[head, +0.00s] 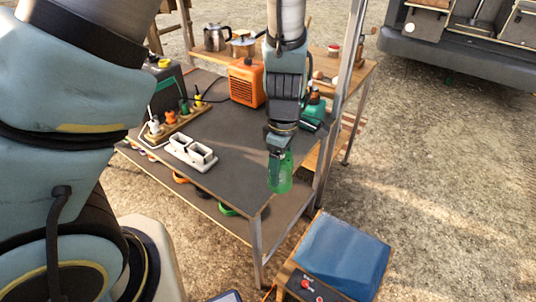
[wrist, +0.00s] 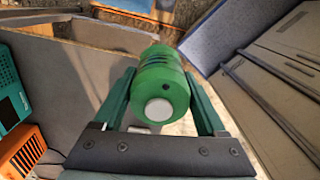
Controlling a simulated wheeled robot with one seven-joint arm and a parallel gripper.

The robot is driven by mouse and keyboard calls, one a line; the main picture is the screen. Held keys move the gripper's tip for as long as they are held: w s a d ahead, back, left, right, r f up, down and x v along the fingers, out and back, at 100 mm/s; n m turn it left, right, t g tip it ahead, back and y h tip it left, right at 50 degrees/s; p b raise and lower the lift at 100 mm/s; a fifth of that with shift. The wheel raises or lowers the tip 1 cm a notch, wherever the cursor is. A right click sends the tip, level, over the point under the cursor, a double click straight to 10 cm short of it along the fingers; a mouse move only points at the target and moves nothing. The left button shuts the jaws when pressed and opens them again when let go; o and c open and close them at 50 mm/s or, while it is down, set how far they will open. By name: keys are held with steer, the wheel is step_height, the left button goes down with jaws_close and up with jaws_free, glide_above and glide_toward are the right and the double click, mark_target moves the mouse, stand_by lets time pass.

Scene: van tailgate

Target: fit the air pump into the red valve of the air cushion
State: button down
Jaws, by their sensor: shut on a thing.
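My gripper (head: 279,150) is shut on a green cylindrical air pump (head: 280,176), which hangs below it near the front right corner of the grey table. In the wrist view the pump (wrist: 160,85) sits between the two green fingers of my gripper (wrist: 159,78), its round end with a white disc facing the camera. A blue air cushion (head: 345,257) lies on a wooden-edged stand at lower right, apart from the pump. Small red spots (head: 305,284) show on the stand's front side; I cannot tell which is the valve. A blue surface (wrist: 222,30), probably the cushion, shows at upper right in the wrist view.
The grey table (head: 235,150) carries an orange box-shaped device (head: 246,83), a white double holder (head: 190,153) and a rack of small bottles (head: 175,125). A metal post (head: 338,100) rises close to the right of my gripper. Open gravel lies right of the table.

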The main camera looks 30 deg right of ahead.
steer(key=s+d+p, duration=0.3)
steer(key=s+d, duration=0.4)
steer(key=s, duration=0.5)
steer(key=s+d+p, duration=0.3)
steer(key=s+d, duration=0.4)
steer(key=s, duration=0.6)
steer(key=shift+s, duration=0.15)
